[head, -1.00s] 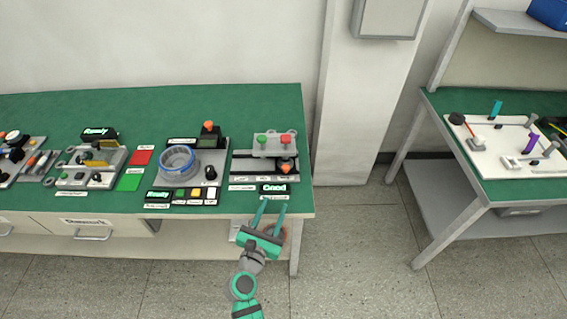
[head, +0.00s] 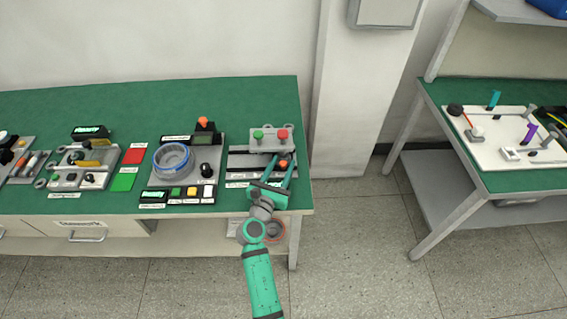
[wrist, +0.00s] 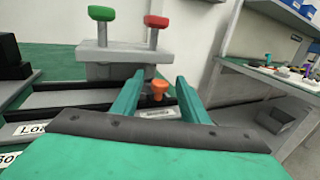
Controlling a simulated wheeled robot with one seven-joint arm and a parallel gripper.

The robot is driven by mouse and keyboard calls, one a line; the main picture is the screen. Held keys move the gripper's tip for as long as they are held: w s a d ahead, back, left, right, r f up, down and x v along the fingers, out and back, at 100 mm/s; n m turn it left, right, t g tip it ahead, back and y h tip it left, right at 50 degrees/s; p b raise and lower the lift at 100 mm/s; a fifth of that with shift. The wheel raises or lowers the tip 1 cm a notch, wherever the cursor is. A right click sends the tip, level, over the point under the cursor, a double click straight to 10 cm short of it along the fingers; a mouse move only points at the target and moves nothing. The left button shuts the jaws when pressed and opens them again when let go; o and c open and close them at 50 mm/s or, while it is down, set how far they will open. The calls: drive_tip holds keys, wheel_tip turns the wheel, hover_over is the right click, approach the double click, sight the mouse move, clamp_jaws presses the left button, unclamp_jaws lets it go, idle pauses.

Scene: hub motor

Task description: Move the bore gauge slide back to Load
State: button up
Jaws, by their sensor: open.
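The bore gauge (head: 272,139) stands at the right end of the green bench, with a green and a red button on its grey block. Its slide carries an orange knob (head: 283,164), at the right part of the dark rail (head: 245,161). In the wrist view the orange knob (wrist: 155,89) shows between my fingers, and a partly cut "Load" label (wrist: 30,128) lies at the left of the rail. My gripper (wrist: 158,84) is open and empty. In the head view my gripper (head: 281,170) reaches over the front of the gauge, fingers around or just short of the knob; contact cannot be told.
Left of the gauge is a station with a blue-rimmed ring (head: 173,158) and a button row (head: 178,195). Red (head: 134,156) and green (head: 124,180) pads lie farther left. A second bench (head: 500,180) stands right, across an open floor gap.

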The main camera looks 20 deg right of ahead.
drive_tip(key=shift+x, duration=0.8)
clamp_jaws()
